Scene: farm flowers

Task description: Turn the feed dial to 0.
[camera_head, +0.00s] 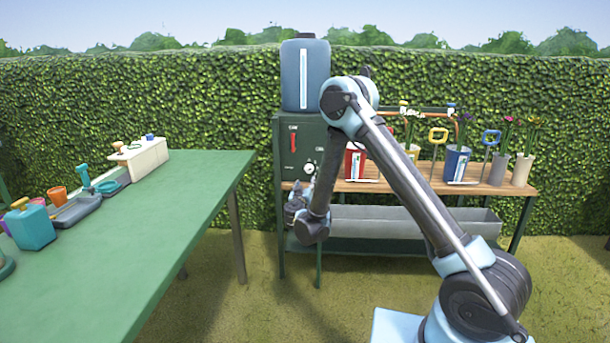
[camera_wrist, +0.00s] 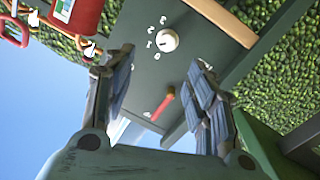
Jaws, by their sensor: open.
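The feed dial (camera_head: 309,168) is a small white round knob low on the front of a dark green cabinet (camera_head: 283,165). In the wrist view the dial (camera_wrist: 167,40) shows beyond my fingertips, with white numerals beside it. Which numeral its mark points to is too small to tell. My gripper (camera_wrist: 161,60) is open and empty, its two fingers apart on either side of the view, not touching the dial. In the head view my gripper (camera_head: 297,200) is below and slightly left of the dial, partly hidden by my arm.
A red lever (camera_head: 293,140) sits above the dial on the cabinet; it also shows between my fingers (camera_wrist: 165,103). A blue tank (camera_head: 290,80) stands on top. A wooden shelf (camera_head: 385,187) with pots is at right, a green table (camera_head: 190,190) at left.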

